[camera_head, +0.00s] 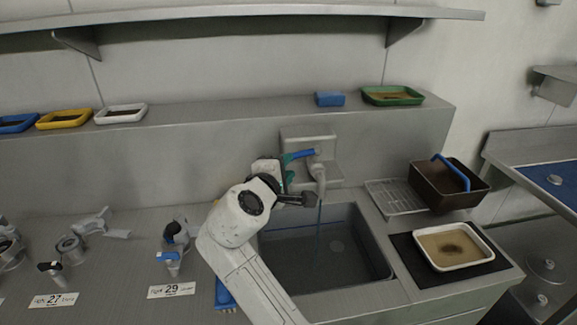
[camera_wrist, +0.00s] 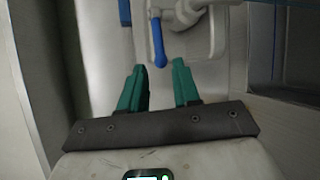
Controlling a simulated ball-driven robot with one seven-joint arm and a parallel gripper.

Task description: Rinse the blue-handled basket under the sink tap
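The blue-handled basket (camera_head: 426,188) is dark brown and stands upright on the ribbed drainboard right of the sink, its blue handle (camera_head: 452,172) raised. The sink tap (camera_head: 319,174) is on the back wall, with a blue lever (camera_head: 303,153). A thin bluish stream (camera_head: 318,230) runs from its spout into the sink basin (camera_head: 330,262). My gripper (camera_head: 289,168) is at the tap, partly hidden by my arm. In the wrist view, my gripper (camera_wrist: 158,67) has its teal fingers apart and empty, with the blue lever (camera_wrist: 159,42) just ahead, between their tips.
A white tray with brown contents (camera_head: 432,258) sits on a dark mat right of the sink. A blue sponge-like block (camera_head: 330,99) and a green tray (camera_head: 392,101) are on the ledge. Valves (camera_head: 176,237) stand on the left counter.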

